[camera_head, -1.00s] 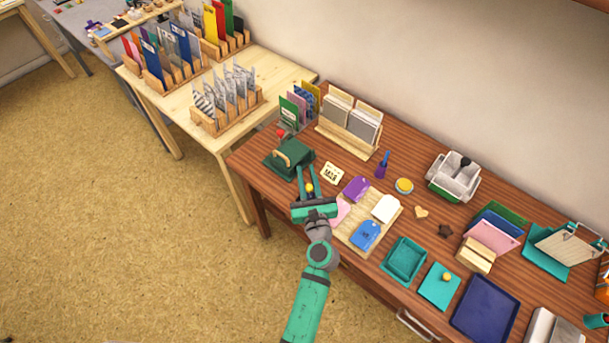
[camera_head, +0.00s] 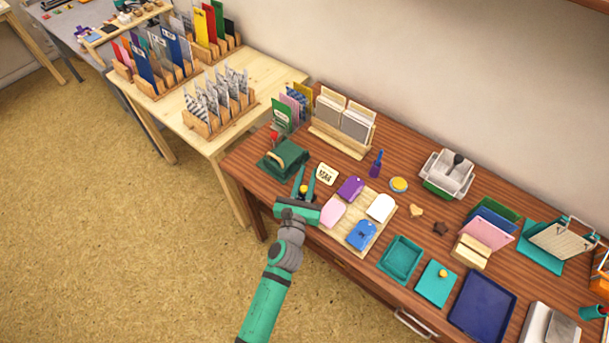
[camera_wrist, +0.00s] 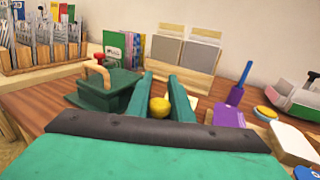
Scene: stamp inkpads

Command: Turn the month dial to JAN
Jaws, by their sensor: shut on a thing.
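My gripper (camera_head: 304,182) is at the table's front left edge, its two fingers pointing toward the back. A yellow round knob (camera_head: 303,189) sits between the fingers, and the wrist view also shows it (camera_wrist: 160,107) held there. A cream card-like plate (camera_head: 326,174) with dark letters lies just right of the fingertips; its letters are too small to read surely. A dark green box-shaped device (camera_head: 283,159) with a tan handle stands just beyond and left of the fingers; it also shows in the wrist view (camera_wrist: 104,90). I cannot tell which part is the month dial.
A wooden board (camera_head: 349,232) with purple, pink, white and blue tags lies right of my gripper. A teal tray (camera_head: 401,260) is nearer.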

